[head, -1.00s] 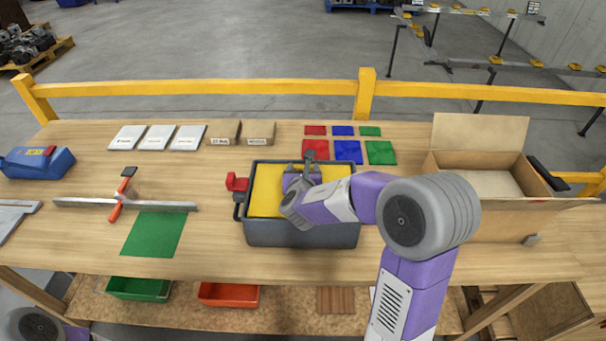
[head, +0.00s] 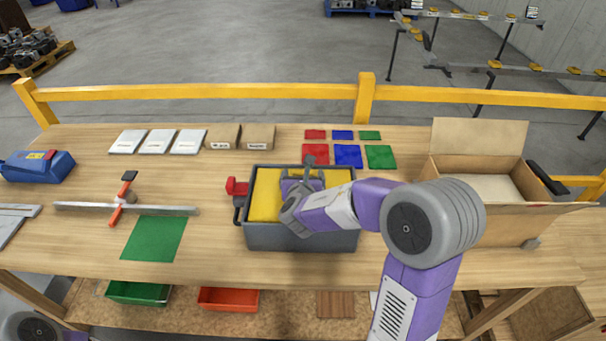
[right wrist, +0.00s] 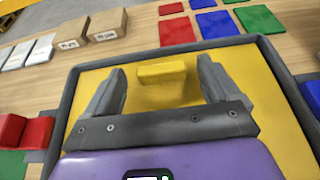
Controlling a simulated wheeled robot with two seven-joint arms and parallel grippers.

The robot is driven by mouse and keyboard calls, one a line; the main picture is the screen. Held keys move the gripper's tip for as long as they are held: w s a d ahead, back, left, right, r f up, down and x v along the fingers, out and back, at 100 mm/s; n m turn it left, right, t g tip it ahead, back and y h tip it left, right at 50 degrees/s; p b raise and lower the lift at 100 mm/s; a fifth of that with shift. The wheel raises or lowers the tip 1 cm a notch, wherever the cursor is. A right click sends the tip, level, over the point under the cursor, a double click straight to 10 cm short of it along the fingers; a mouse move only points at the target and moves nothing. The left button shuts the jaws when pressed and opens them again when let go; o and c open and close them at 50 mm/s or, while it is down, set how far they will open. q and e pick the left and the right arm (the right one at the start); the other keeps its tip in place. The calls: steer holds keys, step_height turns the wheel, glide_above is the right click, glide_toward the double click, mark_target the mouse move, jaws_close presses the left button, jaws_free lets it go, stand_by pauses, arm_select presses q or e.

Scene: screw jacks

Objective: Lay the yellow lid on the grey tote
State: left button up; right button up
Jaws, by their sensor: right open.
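The grey tote (head: 300,238) stands on the workbench in front of me, and its rim shows in the right wrist view (right wrist: 62,115). The yellow lid (head: 265,195) lies flat in the tote's opening, with the grey rim around it. In the right wrist view, the lid's raised yellow grip block (right wrist: 168,73) stands between my fingers. My right gripper (head: 309,180) is open over the lid, with a finger on each side of the block and gaps visible (right wrist: 160,88). The arm hides the lid's right part in the head view. My left gripper is not in view.
A red clamp-like piece (head: 237,187) sits at the tote's left side. An open cardboard box (head: 500,215) stands to the right. Coloured squares (head: 348,155) and small brown boxes (head: 258,137) lie behind. A green mat (head: 154,239) lies at the left.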

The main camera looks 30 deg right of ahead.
steer(key=p+v, duration=0.1)
steer(key=v, duration=0.9)
steer(key=shift+p, duration=0.4)
steer(key=shift+s+a+r, duration=0.2)
steer(key=shift+s+a, duration=0.1)
steer(key=shift+s, duration=0.2)
